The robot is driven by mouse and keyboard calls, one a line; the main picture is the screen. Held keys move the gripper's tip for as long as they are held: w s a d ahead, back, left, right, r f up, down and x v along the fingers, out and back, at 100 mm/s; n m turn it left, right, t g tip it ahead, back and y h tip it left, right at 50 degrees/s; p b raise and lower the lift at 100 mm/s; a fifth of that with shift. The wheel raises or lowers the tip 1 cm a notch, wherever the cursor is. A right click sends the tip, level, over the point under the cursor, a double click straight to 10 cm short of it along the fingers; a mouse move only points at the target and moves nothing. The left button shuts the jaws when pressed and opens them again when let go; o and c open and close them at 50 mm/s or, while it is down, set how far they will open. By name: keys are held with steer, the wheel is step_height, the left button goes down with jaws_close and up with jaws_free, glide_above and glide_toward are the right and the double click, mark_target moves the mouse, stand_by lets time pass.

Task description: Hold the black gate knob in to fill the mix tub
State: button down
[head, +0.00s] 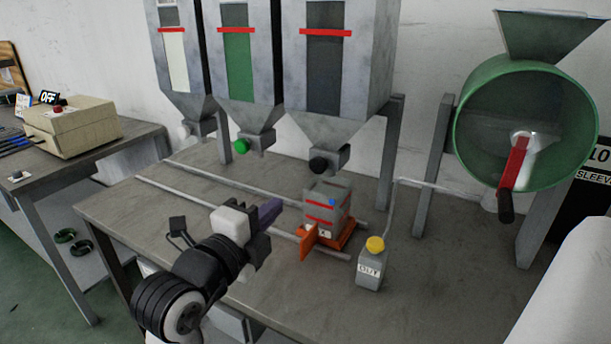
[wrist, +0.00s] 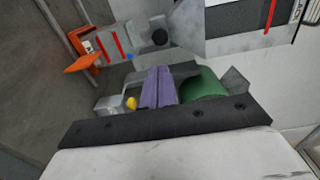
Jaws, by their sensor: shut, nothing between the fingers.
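The black gate knob (head: 318,165) sits at the foot of the right-hand hopper (head: 327,80), which has a dark window with a red line. The knob also shows in the wrist view (wrist: 159,37). The mix tub (head: 327,203), grey with red lines and a blue spot, stands on an orange carriage (head: 342,238) below that knob; it shows in the wrist view (wrist: 108,42) too. My gripper (head: 270,211) is shut and empty, its purple fingers (wrist: 158,88) together. It is left of the tub and apart from both tub and knob.
Two other hoppers carry a white knob (head: 184,132) and a green knob (head: 241,146). Rails (head: 225,205) run along the table under them. A green drum with a red crank (head: 514,162) is further right.

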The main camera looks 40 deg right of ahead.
mark_target(318, 167)
steer(key=p+x, duration=0.6)
steer(key=x, duration=0.8)
steer(key=shift+w, duration=0.1)
steer(key=shift+w+d+f+b, duration=0.1)
steer(key=shift+w+d+b, duration=0.1)
steer(key=shift+d+b, duration=0.45)
steer(key=shift+w+d, duration=0.15)
steer(key=shift+r, duration=0.3)
stand_by(0.9)
steer(key=shift+d, duration=0.1)
stand_by(4.4)
